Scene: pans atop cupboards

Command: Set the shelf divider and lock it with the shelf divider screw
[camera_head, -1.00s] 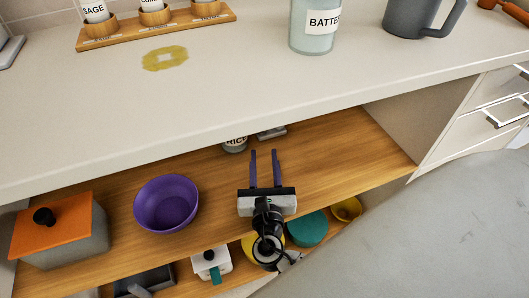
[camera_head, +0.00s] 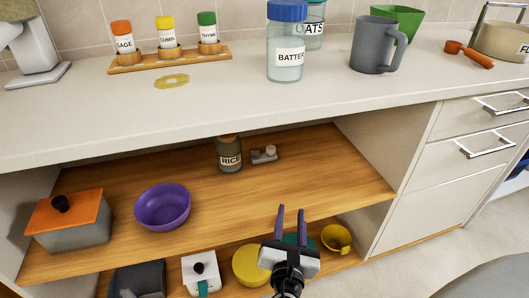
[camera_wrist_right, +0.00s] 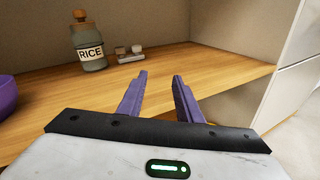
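I cannot make out a shelf divider or its screw for certain. A small grey piece with two pale knobs (camera_head: 263,155) lies on the wooden shelf (camera_head: 300,180) beside the rice jar (camera_head: 229,156); what it is I cannot tell. It also shows in the right wrist view (camera_wrist_right: 129,54). My right gripper (camera_head: 291,210) is at the front edge of this shelf, its two purple fingers apart with nothing between them. In the right wrist view the gripper (camera_wrist_right: 160,76) points into the shelf, right of the grey piece. My left gripper is out of view.
An orange-lidded pot (camera_head: 70,222) and a purple bowl (camera_head: 162,207) stand on the shelf's left; its right part is clear. The countertop (camera_head: 220,100) overhangs it. Drawers (camera_head: 480,150) flank the right.

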